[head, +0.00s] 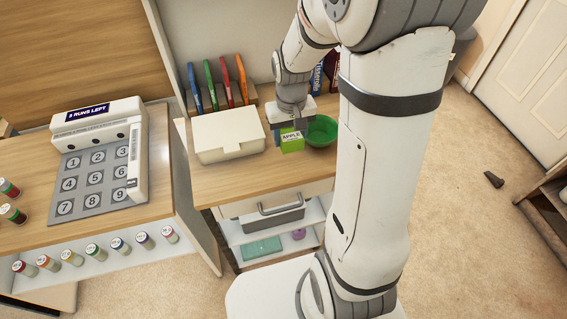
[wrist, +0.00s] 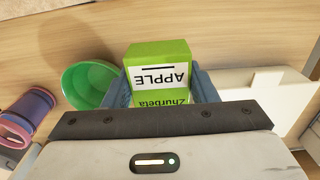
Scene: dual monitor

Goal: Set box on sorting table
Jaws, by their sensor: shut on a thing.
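A bright green box marked APPLE (head: 291,143) is between the blue fingers of my gripper (head: 287,125), over the right-hand wooden table (head: 226,181). In the wrist view, the box (wrist: 158,72) is held upside down in the picture, with the fingers (wrist: 160,88) on both its sides. I cannot tell whether its underside touches the tabletop. A second table (head: 20,160) stands at the left, with a grey mat of numbered circles (head: 90,182) and a white device reading RUNS LEFT (head: 98,110). Neither table is labelled as the sorting table.
A green bowl (head: 322,131) is close right of the box. A white lidded bin (head: 228,134) is to its left. Coloured folders (head: 217,85) stand behind. Several small vials (head: 75,257) line the left table's front. A gap separates the tables.

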